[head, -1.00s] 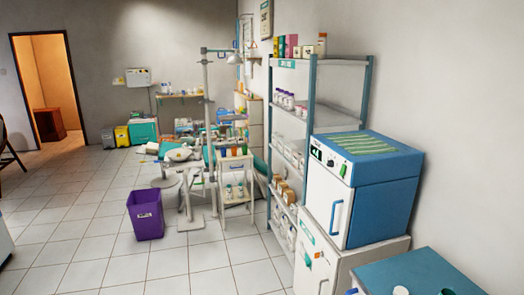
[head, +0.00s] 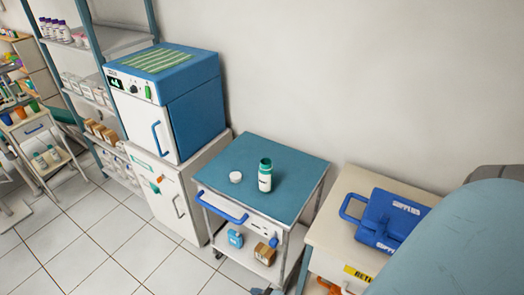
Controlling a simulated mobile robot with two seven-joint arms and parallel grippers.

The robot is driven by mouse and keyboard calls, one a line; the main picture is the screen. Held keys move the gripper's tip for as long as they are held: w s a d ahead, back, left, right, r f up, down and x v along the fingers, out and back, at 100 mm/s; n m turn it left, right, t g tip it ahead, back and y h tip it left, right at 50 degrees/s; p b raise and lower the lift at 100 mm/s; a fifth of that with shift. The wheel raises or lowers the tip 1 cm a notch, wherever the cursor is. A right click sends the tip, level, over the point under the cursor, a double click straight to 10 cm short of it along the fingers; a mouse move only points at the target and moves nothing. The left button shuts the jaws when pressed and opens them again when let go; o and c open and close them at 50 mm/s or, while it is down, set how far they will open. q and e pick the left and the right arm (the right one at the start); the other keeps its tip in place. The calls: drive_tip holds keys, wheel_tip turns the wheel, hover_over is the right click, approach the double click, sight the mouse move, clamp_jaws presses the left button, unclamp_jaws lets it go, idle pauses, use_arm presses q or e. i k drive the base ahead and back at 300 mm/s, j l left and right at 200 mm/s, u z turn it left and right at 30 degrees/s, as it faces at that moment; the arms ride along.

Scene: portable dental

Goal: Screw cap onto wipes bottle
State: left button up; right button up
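The wipes bottle (head: 265,176) is a small white bottle with a green neck and a dark label. It stands upright and looks uncapped on the blue top of a small trolley (head: 228,167). A round white cap (head: 236,177) lies on the same top, just left of the bottle and apart from it. Neither gripper is in the head view.
A blue and white cabinet unit (head: 190,105) stands on a white cupboard (head: 180,186) left of the trolley. Right of it is a cream cart (head: 345,205) with a blue case (head: 392,220). Tiled floor (head: 120,238) lies open in front.

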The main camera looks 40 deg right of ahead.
sight(266, 169)
drive_tip(key=z, duration=1.3)
